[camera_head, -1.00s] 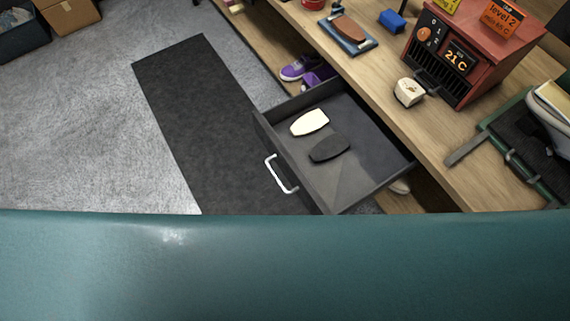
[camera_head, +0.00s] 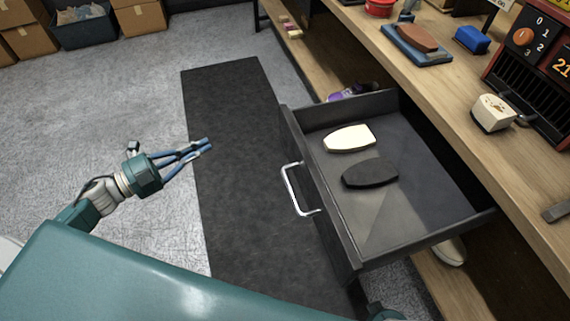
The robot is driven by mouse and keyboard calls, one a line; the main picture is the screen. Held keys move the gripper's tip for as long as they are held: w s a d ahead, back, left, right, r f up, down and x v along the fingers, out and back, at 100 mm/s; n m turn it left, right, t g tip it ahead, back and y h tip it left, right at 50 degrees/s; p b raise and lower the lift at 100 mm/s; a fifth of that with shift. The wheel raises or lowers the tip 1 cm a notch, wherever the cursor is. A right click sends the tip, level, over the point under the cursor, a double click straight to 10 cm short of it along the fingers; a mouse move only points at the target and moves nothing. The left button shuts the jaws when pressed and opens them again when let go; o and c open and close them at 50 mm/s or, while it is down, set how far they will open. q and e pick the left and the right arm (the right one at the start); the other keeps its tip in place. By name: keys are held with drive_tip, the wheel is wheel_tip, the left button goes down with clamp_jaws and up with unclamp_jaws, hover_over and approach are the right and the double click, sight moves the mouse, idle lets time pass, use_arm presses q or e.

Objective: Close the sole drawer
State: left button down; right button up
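The sole drawer (camera_head: 340,235) is pulled out from under the workbench, dark grey with a silver bar handle (camera_head: 296,190) on its front. A cream sole (camera_head: 349,138) and a black sole (camera_head: 370,173) lie inside it. My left gripper (camera_head: 207,146) is to the left of the handle, above the dark mat and apart from the drawer. Its blue fingers point right and look close together, with nothing clearly between them; how far they are open cannot be made out. My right gripper is not in view; only a small teal part of mine shows at the bottom, below the drawer.
The workbench (camera_head: 440,85) holds a blue tray with a brown brush (camera_head: 415,38), a blue block (camera_head: 472,40), a cream block (camera_head: 493,113) and a red heater box (camera_head: 540,60). Shoes show on the shelf below. A dark mat (camera_head: 235,110) covers clear floor left of the drawer.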

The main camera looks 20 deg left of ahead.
use_arm(q)
drive_tip(key=s+d+r+m+g+h+b, duration=0.2)
drive_tip(key=s+d+r+m+g+h, duration=0.15)
drive_tip(key=d+m, duration=0.3)
approach(285, 137)
drive_tip(key=shift+g+h, duration=0.25)
drive_tip(key=x, duration=0.7)
drive_tip(key=shift+w+a+f, duration=0.15)
drive_tip(key=shift+w+f, duration=0.05)
drive_tip(key=shift+w, duration=0.05)
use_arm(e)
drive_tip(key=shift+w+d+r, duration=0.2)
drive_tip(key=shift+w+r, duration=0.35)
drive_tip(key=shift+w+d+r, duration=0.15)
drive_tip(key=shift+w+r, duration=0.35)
use_arm(q)
drive_tip(key=shift+w, duration=0.1)
